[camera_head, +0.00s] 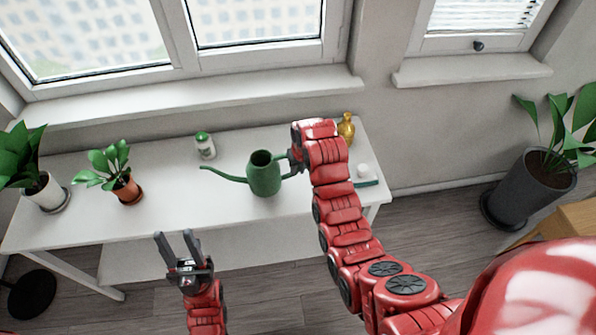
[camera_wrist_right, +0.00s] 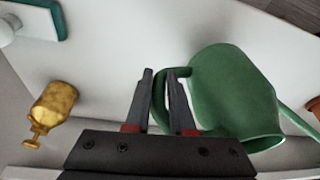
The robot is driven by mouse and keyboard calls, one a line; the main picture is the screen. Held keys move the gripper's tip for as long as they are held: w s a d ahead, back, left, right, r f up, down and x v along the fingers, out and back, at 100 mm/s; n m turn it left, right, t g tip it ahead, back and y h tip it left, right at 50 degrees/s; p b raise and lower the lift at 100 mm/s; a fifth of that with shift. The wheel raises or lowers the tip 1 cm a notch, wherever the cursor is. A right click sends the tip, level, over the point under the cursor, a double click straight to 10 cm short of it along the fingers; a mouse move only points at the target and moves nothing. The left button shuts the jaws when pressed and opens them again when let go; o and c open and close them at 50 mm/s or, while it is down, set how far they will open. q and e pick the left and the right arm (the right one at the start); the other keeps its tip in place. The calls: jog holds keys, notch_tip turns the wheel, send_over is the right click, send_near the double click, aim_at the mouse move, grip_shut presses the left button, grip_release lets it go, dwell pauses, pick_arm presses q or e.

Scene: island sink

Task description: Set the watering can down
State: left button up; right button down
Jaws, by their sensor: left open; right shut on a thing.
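My right gripper (camera_head: 290,160) is at the can's right side, partly hidden by my own red arm. In the right wrist view the gripper (camera_wrist_right: 163,75) is shut on the handle of the watering can (camera_wrist_right: 232,98). My left gripper (camera_head: 178,240) is open and empty, in front of the table's front edge and left of the can.
On the white table (camera_head: 160,215) stand a potted plant (camera_head: 126,188), a white jar with green lid (camera_head: 204,146) and a gold bottle (camera_head: 346,128), also in the wrist view (camera_wrist_right: 58,104). Another plant (camera_head: 45,192) is at the left end.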

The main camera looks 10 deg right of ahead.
jog(key=shift+w+d+r, duration=0.15)
jog(key=shift+w+r, duration=0.05)
jog(key=shift+w, duration=0.35)
jog(key=shift+w+f, duration=0.2)
jog(key=shift+w, duration=0.1)
jog(key=p+x, duration=0.1)
jog(key=x, duration=0.1)
jog(key=p+x, duration=0.1)
jog(key=shift+s+d+p, duration=0.15)
jog(key=shift+d+p, duration=0.15)
jog(key=shift+p, duration=0.05)
jog(key=shift+f, duration=0.35)
jog(key=c, duration=0.8)
grip_release()
jog(key=shift+o, duration=0.2)
